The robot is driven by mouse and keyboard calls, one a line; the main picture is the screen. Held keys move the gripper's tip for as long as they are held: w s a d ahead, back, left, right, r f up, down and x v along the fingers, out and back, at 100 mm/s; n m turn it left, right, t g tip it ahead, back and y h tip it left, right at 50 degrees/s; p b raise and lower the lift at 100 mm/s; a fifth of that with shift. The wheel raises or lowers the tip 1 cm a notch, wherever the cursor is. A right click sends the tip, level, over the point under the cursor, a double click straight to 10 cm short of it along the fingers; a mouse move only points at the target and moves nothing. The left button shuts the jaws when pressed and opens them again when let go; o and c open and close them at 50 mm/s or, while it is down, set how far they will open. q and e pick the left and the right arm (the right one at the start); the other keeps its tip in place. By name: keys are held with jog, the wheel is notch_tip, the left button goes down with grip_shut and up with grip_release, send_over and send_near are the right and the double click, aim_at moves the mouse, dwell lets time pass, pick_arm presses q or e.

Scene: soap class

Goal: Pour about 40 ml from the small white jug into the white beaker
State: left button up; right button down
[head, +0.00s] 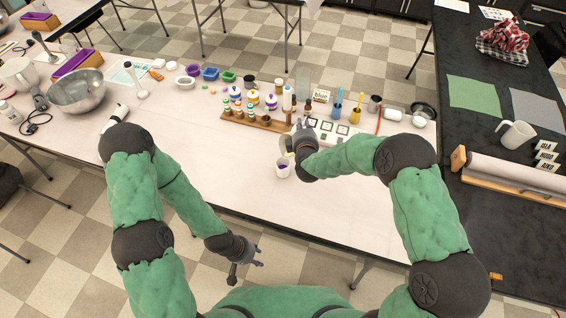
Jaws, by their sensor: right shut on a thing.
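My right gripper (296,141) is shut on the small white jug (286,146), of which only a pale part shows; the gripper covers the rest. The white beaker (283,171) stands on the light table just below the jug in the picture, with something purple visible at its mouth. The jug is close above or behind the beaker; whether they touch, and whether liquid is flowing, I cannot tell.
A wooden rack of small bottles (258,123) and a white tray with dark squares (330,130) lie behind the beaker. A metal bowl (77,92) is at the left. A white pitcher (515,136) stands on the black counter. The table's front middle is clear.

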jog(key=shift+s+a+r+n+t+b, duration=0.6)
jog(key=shift+s+a+r+t, duration=0.2)
jog(key=shift+s+a, duration=0.15)
dwell(2.0)
jog(key=w+d+f+m+g+p, duration=0.1)
jog(key=w+d+g, duration=0.1)
jog(key=shift+w+d+f+m+p, duration=0.3)
jog(key=shift+d+f+m+p, duration=0.05)
jog(key=shift+f+m, duration=0.05)
jog(key=shift+w+d+f+g, duration=0.1)
jog(key=shift+w+d+g, duration=0.1)
jog(key=shift+g, duration=0.1)
jog(key=shift+a+f+y, duration=0.1)
jog(key=shift+f+y, duration=0.05)
jog(key=shift+y, duration=0.15)
